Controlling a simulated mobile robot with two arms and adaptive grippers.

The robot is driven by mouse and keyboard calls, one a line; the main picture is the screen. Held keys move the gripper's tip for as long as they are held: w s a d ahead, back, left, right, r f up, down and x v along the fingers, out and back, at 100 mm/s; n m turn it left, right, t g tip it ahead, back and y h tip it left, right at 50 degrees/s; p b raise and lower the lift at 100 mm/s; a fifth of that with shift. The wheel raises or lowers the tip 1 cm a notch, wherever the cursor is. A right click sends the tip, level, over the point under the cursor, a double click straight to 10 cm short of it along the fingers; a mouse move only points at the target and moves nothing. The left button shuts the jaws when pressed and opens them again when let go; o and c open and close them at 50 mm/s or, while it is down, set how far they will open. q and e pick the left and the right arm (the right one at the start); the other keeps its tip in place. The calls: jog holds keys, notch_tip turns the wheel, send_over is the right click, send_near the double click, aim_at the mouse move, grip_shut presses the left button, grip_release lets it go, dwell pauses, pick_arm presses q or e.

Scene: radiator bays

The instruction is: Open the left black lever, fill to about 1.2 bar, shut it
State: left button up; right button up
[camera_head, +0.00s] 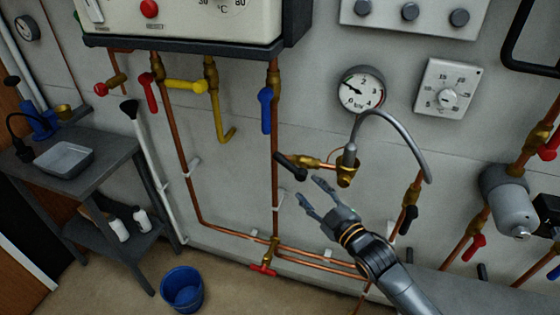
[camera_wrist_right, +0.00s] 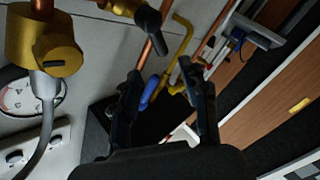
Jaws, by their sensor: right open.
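The left black lever (camera_head: 291,168) sits on a brass valve between the copper riser and the brass fitting (camera_head: 345,174) of the grey filling hose (camera_head: 405,135). It slants down to the right. In the wrist view the lever (camera_wrist_right: 153,28) is at the top. A second black lever (camera_head: 408,220) is on the pipe at the hose's right end. The pressure gauge (camera_head: 361,90) has its needle left of centre, toward the low end; the exact reading is too small to tell. My right gripper (camera_head: 312,189) is open and empty, just below the left lever, apart from it. My left gripper is out of view.
A blue lever (camera_head: 265,110), a yellow lever (camera_head: 186,86) and a red lever (camera_head: 150,93) hang under the boiler. A red-handled valve (camera_head: 263,270) is low on the pipes. A grey trolley (camera_head: 110,150) and blue bucket (camera_head: 182,290) stand left.

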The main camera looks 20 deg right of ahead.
aim_at(287, 165)
jog(key=x, duration=0.2)
jog(key=p+x, duration=0.1)
jog(key=x, duration=0.2)
jog(key=shift+w+r, duration=0.3)
jog(key=shift+w, duration=0.1)
jog(key=x, duration=0.3)
jog(key=p+x, duration=0.1)
jog(key=x, duration=0.3)
jog(key=shift+w+a+f, duration=0.1)
jog(key=shift+w+f, duration=0.15)
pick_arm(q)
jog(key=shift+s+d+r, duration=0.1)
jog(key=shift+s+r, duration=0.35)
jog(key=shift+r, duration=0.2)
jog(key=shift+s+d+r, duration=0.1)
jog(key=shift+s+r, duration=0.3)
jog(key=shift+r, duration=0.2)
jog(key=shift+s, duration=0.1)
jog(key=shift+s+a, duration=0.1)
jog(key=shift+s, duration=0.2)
pick_arm(e)
grip_shut()
